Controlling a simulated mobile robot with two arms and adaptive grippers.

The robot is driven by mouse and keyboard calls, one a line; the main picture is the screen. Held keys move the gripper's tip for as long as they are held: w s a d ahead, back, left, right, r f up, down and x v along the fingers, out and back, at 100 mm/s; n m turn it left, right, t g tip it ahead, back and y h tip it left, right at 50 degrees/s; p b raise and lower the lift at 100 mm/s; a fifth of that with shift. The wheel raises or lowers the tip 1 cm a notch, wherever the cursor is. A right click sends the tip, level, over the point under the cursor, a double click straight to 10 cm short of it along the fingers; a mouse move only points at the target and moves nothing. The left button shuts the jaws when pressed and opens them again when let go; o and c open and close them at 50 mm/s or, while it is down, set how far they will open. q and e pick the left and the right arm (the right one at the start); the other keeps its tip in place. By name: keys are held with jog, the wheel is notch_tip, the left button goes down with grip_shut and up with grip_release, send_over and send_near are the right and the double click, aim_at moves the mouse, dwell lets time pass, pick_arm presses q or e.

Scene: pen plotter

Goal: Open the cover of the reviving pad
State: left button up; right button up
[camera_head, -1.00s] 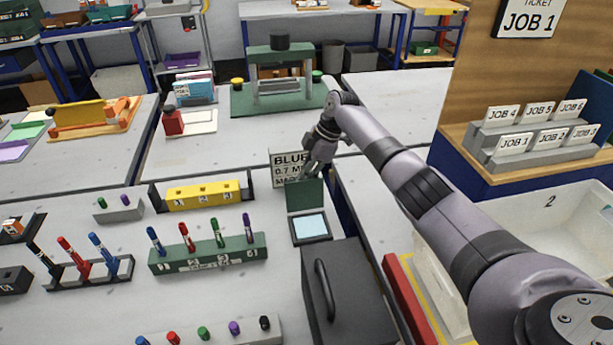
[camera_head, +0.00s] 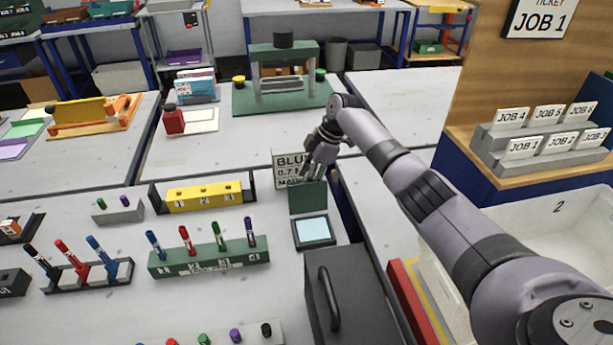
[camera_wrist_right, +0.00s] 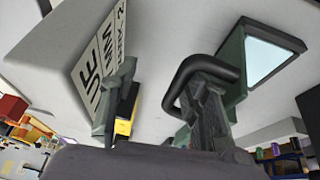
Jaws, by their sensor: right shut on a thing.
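The reviving pad (camera_head: 313,231) is a small dark case with a light blue pad, in the middle of the head view. Its green cover (camera_head: 308,198) stands raised at the far side, leaving the pad exposed. My right gripper (camera_head: 312,175) is at the cover's upper edge. In the wrist view, a black looped handle (camera_wrist_right: 193,63) lies against my right gripper's (camera_wrist_right: 160,105) right-hand finger. The pad's blue surface (camera_wrist_right: 268,58) shows beyond it. The gripper is shut on the cover, though the exact contact is partly hidden. My left gripper is out of view.
A white sign reading BLUE (camera_head: 284,170) stands right behind the cover, close to the gripper. A black box with a handle (camera_head: 350,290) is in front of the pad. A green marker rack (camera_head: 208,258) and a yellow numbered block (camera_head: 203,197) stand to the left.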

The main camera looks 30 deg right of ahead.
jog(key=v, duration=1.2)
jog(key=shift+f, duration=0.15)
